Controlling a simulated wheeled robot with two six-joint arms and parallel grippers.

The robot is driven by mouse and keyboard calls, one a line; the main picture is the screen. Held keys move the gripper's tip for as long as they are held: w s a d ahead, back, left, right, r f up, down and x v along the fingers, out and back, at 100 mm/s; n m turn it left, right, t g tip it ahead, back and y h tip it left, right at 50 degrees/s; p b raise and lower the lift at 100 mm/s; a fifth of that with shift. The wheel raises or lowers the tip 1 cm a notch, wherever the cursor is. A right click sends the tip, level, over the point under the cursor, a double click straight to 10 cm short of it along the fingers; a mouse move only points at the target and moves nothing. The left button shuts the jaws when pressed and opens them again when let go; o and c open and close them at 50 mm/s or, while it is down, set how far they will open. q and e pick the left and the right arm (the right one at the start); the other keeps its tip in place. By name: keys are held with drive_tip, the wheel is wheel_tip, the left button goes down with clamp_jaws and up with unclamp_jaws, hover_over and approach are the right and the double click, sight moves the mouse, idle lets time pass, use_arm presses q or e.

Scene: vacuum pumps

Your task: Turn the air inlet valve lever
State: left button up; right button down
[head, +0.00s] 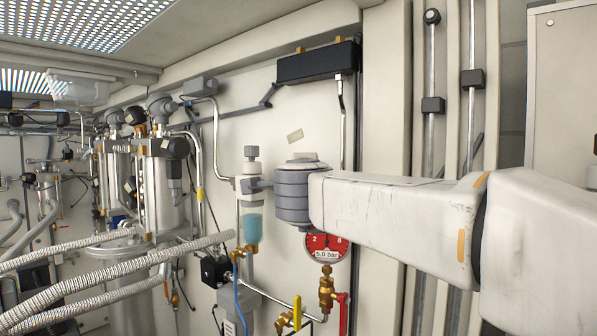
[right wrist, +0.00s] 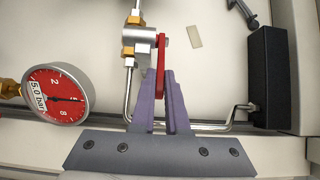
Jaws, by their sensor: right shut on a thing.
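A red valve lever (right wrist: 161,58) stands on a silver valve body (right wrist: 136,46) with brass fittings in the right wrist view. My right gripper (right wrist: 160,78) has its two purple fingers shut on the lever's free end, one finger on each side. The lever lies nearly in line with the fingers. In the head view my white right arm reaches in from the right to the wall, and its end hides the held lever and the fingers. My left gripper is not in view.
A red pressure gauge (head: 325,247) sits just below my wrist; it also shows in the right wrist view (right wrist: 57,96). A black box (head: 317,63) is above. A blue filter bowl (head: 252,225) stands left. Another red lever (head: 343,312) and a yellow one (head: 297,313) are below.

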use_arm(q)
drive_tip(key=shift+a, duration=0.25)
use_arm(e)
drive_tip(key=shift+a+f, duration=0.2)
drive_tip(key=c, duration=0.9)
unclamp_jaws()
drive_tip(key=shift+s, duration=0.1)
drive_tip(key=shift+r, duration=0.1)
drive_tip(key=shift+s+d, duration=0.1)
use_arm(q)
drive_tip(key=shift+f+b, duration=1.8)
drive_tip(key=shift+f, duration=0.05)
use_arm(e)
drive_tip(key=shift+s+d, duration=0.15)
drive_tip(key=shift+s, duration=5)
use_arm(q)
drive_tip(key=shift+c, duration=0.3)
